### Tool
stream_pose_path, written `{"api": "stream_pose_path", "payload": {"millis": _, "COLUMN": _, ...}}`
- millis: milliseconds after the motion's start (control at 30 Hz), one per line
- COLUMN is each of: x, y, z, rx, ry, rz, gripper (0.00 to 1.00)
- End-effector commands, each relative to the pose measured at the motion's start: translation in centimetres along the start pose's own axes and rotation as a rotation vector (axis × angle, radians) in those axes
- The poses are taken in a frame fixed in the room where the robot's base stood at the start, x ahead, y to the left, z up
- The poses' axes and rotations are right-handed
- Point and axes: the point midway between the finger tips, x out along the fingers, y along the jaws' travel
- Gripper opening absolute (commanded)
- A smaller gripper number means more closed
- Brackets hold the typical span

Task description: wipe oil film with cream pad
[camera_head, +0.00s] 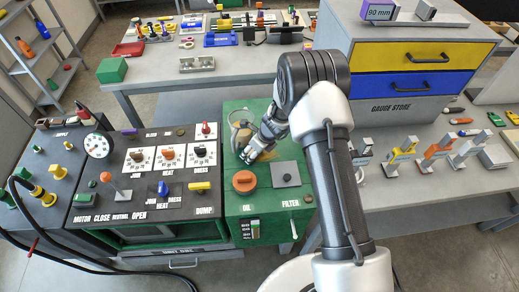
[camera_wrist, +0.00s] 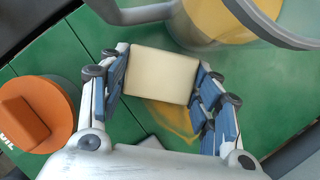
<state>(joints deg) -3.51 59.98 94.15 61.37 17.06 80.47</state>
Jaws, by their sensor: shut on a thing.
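My gripper (camera_wrist: 161,100) is shut on the cream pad (camera_wrist: 160,75), a pale block held between its blue-padded fingers in the wrist view. The yellowish oil film (camera_wrist: 176,122) shows on the green panel, partly hidden behind the pad and gripper. I cannot tell whether the pad touches the panel. In the head view my gripper (camera_head: 249,154) is over the green cabinet (camera_head: 234,205), just in front of a round glass-like vessel (camera_head: 240,118). The pad is too small to make out clearly there.
An orange oil cap (camera_head: 244,181) sits near the gripper, also large at left in the wrist view (camera_wrist: 36,112). A grey filter plate (camera_head: 286,174) with a knob lies to the right. The vessel's rim and amber contents (camera_wrist: 206,20) are close beyond the pad. A black control panel adjoins at left.

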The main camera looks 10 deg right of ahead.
Motion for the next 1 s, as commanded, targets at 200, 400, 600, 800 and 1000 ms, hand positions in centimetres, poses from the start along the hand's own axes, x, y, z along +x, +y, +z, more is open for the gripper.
{"api": "stream_pose_path", "payload": {"millis": 200, "x": 0.6, "y": 0.7, "z": 0.5, "rx": 0.002, "ry": 0.000, "rz": 0.000, "gripper": 0.39}}
{"api": "stream_pose_path", "payload": {"millis": 400, "x": 0.5, "y": 0.3, "z": 0.1, "rx": 0.002, "ry": 0.001, "rz": -0.001, "gripper": 0.39}}
{"api": "stream_pose_path", "payload": {"millis": 600, "x": 0.1, "y": -0.8, "z": -1.1, "rx": 0.004, "ry": 0.004, "rz": -0.001, "gripper": 0.39}}
{"api": "stream_pose_path", "payload": {"millis": 800, "x": -0.4, "y": -1.9, "z": -2.1, "rx": 0.003, "ry": 0.004, "rz": 0.000, "gripper": 0.39}}
{"api": "stream_pose_path", "payload": {"millis": 1000, "x": -0.6, "y": -2.3, "z": -2.5, "rx": 0.004, "ry": 0.004, "rz": 0.000, "gripper": 0.39}}
